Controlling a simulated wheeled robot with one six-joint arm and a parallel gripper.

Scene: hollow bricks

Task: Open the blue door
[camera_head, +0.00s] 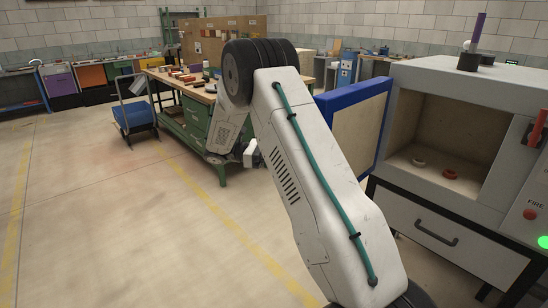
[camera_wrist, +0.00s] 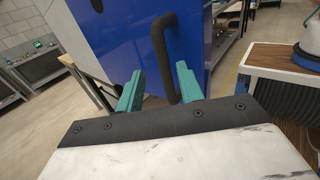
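The blue door (camera_head: 352,98) of the grey furnace (camera_head: 437,96) stands swung wide open to the left in the head view, its tan inner face showing. In the wrist view the door's blue outer face (camera_wrist: 115,40) fills the upper middle, with a black bar handle (camera_wrist: 160,45) on it. My gripper (camera_wrist: 159,70) has two teal fingers, parted, one on each side of the handle in the picture. Gaps show between fingers and handle; I cannot tell how deep the handle sits. In the head view my arm hides most of the gripper.
The furnace chamber holds a white ring (camera_head: 418,162) and a red ring (camera_head: 450,174). A drawer (camera_head: 440,228) is below. A green workbench (camera_head: 195,115) and a blue cart (camera_head: 134,115) stand behind my arm. The floor at left is clear.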

